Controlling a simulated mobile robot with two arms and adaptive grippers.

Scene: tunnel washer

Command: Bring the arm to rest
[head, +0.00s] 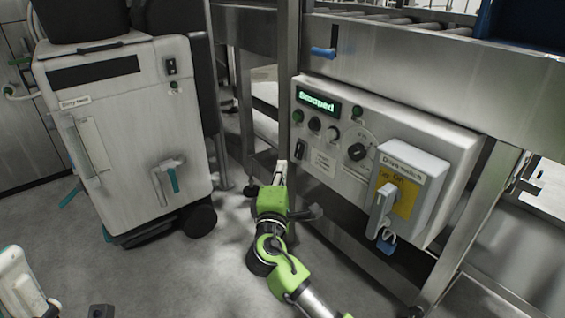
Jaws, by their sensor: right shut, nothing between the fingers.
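My right arm, green and black, reaches up from the bottom of the head view. Its right gripper (281,172) is shut and empty, in front of the steel frame post and just left of the control panel's lower left corner. I cannot tell whether it touches anything. The grey control panel (340,180) has a lit display reading "Stopped" (318,103), knobs and buttons. A box labelled "Drive switch" (418,163) sits on its right, with a grey lever (381,210) hanging down over a yellow plate.
A grey wheeled cabinet (130,130) with teal-tipped handles stands at the left. A roller conveyor (400,25) runs above the panel, with a blue handle (323,52) below it. A blue item (386,244) hangs under the lever. Bare floor (200,270) lies between cabinet and panel.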

